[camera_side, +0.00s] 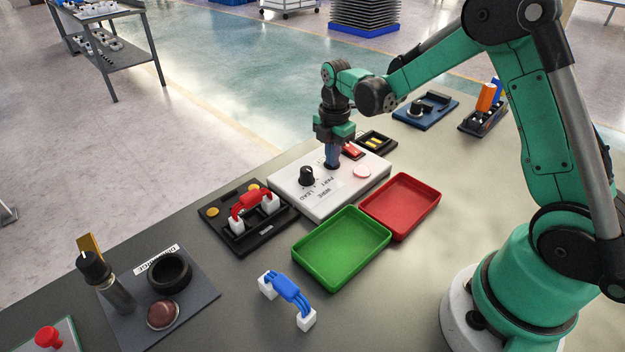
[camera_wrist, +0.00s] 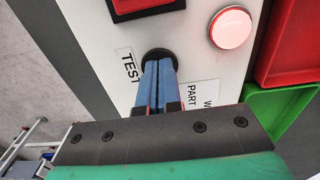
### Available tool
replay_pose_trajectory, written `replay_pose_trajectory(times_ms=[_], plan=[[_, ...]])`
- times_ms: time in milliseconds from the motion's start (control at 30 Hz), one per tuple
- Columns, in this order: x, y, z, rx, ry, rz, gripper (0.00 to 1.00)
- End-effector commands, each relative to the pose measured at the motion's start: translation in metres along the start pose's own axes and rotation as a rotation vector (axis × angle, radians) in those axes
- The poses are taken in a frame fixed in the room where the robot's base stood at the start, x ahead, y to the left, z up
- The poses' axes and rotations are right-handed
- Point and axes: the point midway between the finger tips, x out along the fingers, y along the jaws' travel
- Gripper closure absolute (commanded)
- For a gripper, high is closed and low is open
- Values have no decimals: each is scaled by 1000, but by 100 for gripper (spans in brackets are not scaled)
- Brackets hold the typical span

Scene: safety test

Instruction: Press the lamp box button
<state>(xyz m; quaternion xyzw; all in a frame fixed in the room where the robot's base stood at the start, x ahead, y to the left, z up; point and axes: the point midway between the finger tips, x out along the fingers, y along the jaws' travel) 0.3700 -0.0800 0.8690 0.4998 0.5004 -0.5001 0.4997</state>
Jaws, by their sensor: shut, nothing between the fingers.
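The lamp (camera_wrist: 231,27) looks pale pink with a bright centre in the wrist view. A round black button (camera_wrist: 158,54) sits beside the "TEST" label (camera_wrist: 128,68). My gripper (camera_side: 332,164) points down over the box, its blue fingers shut together and empty. In the wrist view the fingertips (camera_wrist: 158,66) overlap the button and partly hide it. I cannot tell whether they press it down.
A green tray (camera_side: 341,271) and a red tray (camera_side: 432,195) stand close in front of the box. A small black holder (camera_side: 388,140) is behind.

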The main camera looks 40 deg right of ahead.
Motion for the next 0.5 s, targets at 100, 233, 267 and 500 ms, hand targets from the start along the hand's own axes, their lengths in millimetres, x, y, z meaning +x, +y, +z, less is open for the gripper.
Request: replay_pose_trajectory(times_ms=[100,233,267,500], plan=[[4,0,0,0,-2,8,100],[-8,1,0,0,-3,9,100],[-13,1,0,0,-2,8,100],[-69,0,0,0,-1,5,100]])
